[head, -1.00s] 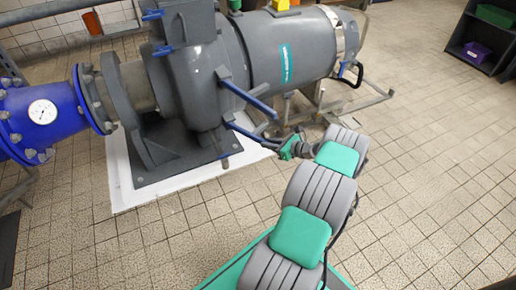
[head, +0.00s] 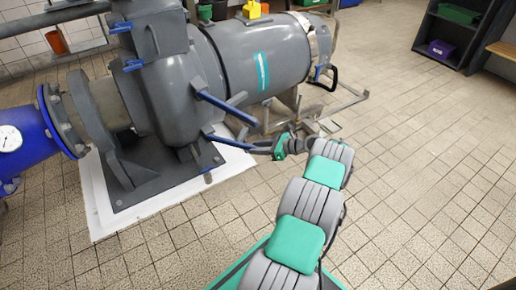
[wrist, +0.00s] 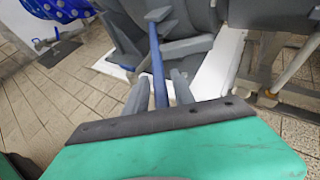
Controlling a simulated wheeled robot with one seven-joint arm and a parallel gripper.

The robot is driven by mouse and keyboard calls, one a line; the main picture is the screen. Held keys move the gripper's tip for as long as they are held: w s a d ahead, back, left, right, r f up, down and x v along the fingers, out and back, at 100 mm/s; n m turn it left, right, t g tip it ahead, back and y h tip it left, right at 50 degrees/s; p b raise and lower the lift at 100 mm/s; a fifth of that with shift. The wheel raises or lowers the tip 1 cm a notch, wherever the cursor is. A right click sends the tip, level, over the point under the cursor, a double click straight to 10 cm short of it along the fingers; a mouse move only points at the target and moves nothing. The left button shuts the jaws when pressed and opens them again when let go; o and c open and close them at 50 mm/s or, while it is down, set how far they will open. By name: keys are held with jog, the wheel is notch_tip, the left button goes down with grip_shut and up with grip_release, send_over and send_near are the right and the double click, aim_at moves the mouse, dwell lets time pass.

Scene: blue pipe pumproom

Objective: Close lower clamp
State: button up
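The clamps are on the grey pump in the head view. An upper blue clamp handle (head: 228,108) sticks out to the right and down. The lower blue clamp handle (head: 228,140) sticks out below it, its outer end at my gripper (head: 268,147). In the wrist view, blue handle bars (wrist: 156,55) run down the middle towards my gripper (wrist: 159,78). Its two grey fingers stand apart on either side of the blue. A gap shows by the left finger; contact on the right is unclear. The clamp's inner joint is hidden.
The grey pump body (head: 262,55) stands on a white plinth (head: 95,205). A blue pipe with a gauge (head: 8,138) joins it at left. A metal frame (head: 345,105) is under the pump's right end. The tiled floor at right is clear up to a dark shelf (head: 445,35).

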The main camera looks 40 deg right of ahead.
jog(key=shift+o, duration=0.6)
jog(key=shift+w+a, duration=0.15)
jog(key=shift+a, duration=0.05)
jog(key=p+v, duration=0.2)
jog(key=v, duration=0.5)
jog(key=shift+s+d, duration=0.25)
jog(key=shift+s, duration=0.05)
jog(key=shift+r, duration=0.1)
jog(key=shift+c, duration=0.2)
